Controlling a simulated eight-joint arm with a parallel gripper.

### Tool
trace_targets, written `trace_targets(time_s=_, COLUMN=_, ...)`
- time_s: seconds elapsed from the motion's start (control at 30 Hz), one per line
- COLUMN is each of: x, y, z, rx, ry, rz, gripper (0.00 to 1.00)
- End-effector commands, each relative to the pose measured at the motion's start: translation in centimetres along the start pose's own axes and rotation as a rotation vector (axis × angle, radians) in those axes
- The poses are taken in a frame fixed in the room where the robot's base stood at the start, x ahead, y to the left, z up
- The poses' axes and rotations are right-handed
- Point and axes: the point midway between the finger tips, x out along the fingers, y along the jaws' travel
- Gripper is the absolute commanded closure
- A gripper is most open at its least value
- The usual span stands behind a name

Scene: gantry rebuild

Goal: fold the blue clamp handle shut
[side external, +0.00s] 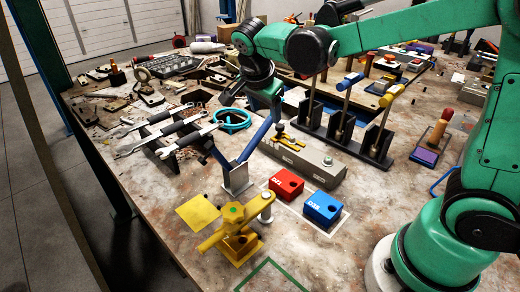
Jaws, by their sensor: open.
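A V-shaped blue piece, which looks like the clamp, stands on a small grey block (236,178) near the middle of the table. Its right blue bar (257,140) leans up and right, and its left blue bar (216,153) leans up and left, so the V is spread open. My gripper (271,98) is open at the upper end of the right bar. Its fingers are small and dark here, and I cannot tell whether they touch the bar or are around it.
A yellow clamp (236,240) stands in front. A red block (286,184) and a blue block (322,208) sit to its right. Wrenches lie across a black rack (165,130) at left. A dark rack with blue-topped and yellow-topped levers (345,135) stands right. The front table is mostly clear.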

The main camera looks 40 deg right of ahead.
Motion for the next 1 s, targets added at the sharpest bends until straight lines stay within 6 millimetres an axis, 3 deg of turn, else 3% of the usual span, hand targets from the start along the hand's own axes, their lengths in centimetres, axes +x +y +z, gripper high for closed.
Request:
trace_targets(time_s=0.17, x=0.7, y=-0.1, z=-0.2, rx=0.001, ry=-0.034, rz=-0.003, gripper=0.44)
trace_targets(time_s=0.53, x=5.1, y=0.0, z=-0.1, rx=0.002, ry=-0.032, rz=-0.003, gripper=0.44)
trace_targets(time_s=0.87, x=5.6, y=0.0, z=0.0, rx=0.000, ry=-0.032, rz=-0.003, gripper=0.44)
trace_targets(time_s=1.0, x=5.6, y=0.0, z=0.0, rx=0.000, ry=-0.032, rz=-0.003, gripper=0.83)
